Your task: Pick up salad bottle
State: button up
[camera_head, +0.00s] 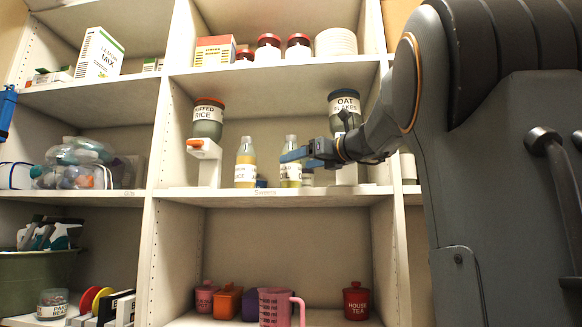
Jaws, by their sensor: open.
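A slim bottle of yellow liquid with a pale cap, the likely salad bottle (291,174), stands upright on the middle shelf. Its white label is partly covered and only a few letters show, perhaps "OIL". My gripper (292,156) reaches in from the right at the height of the bottle's upper part. Its blue finger crosses in front of the bottle below the neck. The gripper is open. I cannot tell whether the bottle is between the fingers or touching them. A similar yellow bottle (245,165), labelled as juice, stands a little to the left.
A puffed rice dispenser (208,122) stands left on this shelf, and an oat flakes dispenser (344,102) stands behind my arm at right. The shelf above holds red-lidded jars (268,47). Below are a pink measuring jug (277,308) and a red tea canister (356,301). Upright dividers flank the compartment.

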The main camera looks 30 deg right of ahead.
jog(key=p+x, duration=0.1)
jog(key=x, duration=0.3)
jog(key=shift+w+a+r+p, duration=0.15)
jog(key=shift+a+r+p, duration=0.1)
jog(key=shift+p, duration=0.15)
jog(key=c, duration=1.3)
jog(key=shift+c, duration=0.6)
